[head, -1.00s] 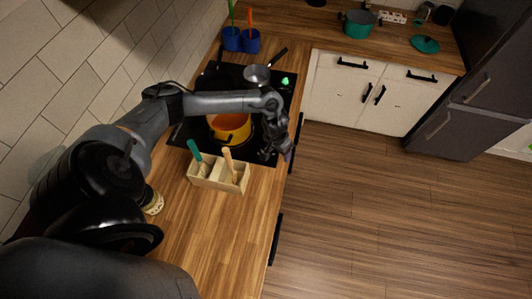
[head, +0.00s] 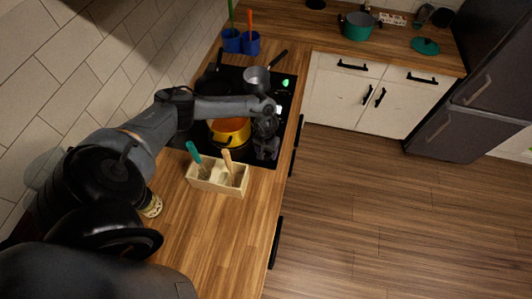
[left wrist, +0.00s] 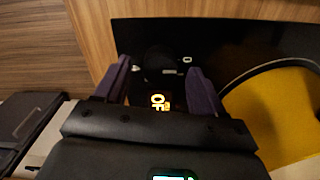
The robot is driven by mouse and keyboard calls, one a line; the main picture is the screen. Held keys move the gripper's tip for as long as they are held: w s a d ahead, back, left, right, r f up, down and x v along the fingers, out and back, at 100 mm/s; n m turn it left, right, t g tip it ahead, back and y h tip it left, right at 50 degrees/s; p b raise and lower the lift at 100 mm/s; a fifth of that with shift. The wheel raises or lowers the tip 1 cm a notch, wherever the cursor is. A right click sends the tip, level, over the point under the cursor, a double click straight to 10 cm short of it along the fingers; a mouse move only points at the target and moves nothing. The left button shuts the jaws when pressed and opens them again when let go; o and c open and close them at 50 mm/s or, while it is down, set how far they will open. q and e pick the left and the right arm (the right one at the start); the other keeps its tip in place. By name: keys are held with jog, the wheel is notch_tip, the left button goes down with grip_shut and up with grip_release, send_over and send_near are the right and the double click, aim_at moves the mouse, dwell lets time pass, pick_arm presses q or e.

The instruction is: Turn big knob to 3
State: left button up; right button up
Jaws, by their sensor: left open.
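In the left wrist view a dark round knob (left wrist: 155,60) sits on the black cooktop panel (left wrist: 235,35), between and just beyond my fingertips. A pale mark shows near it, and a glowing orange display (left wrist: 160,102) reads "OF", partly cut off. My left gripper (left wrist: 160,72) is open, with one purple finger on each side of the knob. I cannot tell whether they touch it. In the head view my left gripper (head: 267,152) is over the cooktop's front right corner and hides the knob. My right gripper is not in view.
A yellow-orange pot (head: 231,133) stands on the cooktop close beside my gripper, and a grey saucepan (head: 256,78) stands behind it. A wooden utensil box (head: 217,182) is in front. The counter's right edge is close, with open floor beyond.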

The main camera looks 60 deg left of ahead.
pick_arm(q)
jog(key=shift+f, duration=0.5)
jog(key=c, duration=1.1)
jog(key=shift+o, duration=0.2)
